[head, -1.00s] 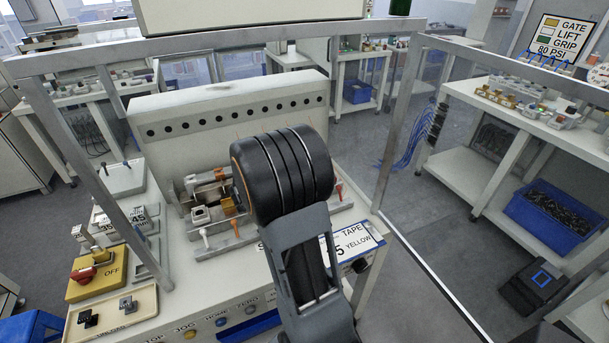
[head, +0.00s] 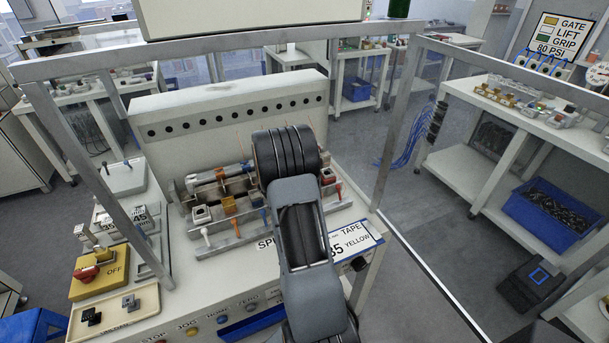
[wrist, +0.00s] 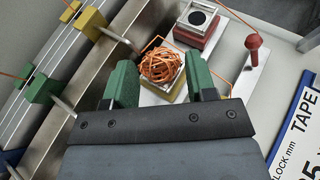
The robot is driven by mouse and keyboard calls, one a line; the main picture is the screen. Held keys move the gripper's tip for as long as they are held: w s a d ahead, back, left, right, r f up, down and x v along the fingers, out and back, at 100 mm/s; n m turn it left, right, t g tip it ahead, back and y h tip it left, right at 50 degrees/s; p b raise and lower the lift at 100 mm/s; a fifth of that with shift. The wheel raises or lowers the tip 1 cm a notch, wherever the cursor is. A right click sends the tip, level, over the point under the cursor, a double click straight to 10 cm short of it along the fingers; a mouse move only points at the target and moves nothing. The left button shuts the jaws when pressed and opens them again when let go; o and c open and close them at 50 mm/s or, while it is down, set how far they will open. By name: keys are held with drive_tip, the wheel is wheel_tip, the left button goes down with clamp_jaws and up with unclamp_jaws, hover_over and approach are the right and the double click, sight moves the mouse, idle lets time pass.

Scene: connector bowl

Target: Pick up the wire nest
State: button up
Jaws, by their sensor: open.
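The wire nest (wrist: 162,66) is a tangled ball of orange wire in the wrist view. It sits in a small square holder with a pale rim and a yellowish base (wrist: 155,96). A loose orange strand sticks out from it at the upper left. My gripper (wrist: 161,82) has two green fingers, set apart, one on each side of the nest's near part. The nest lies between and just beyond the fingertips; I cannot tell whether they touch it. In the head view my arm hides the gripper and the nest.
A red square block (wrist: 197,24) and a red knob lever (wrist: 253,50) stand close to the nest. Rails with green and yellow clamps (wrist: 42,85) run along the left. In the head view, metal frame posts (head: 395,115) surround the bench, with a tall back panel (head: 230,108) behind.

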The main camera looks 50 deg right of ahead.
drive_tip(key=shift+p+x, duration=0.5)
drive_tip(key=shift+x, duration=1.8)
drive_tip(key=shift+w+r, duration=0.1)
drive_tip(key=shift+c, duration=0.2)
drive_tip(key=c, duration=0.6)
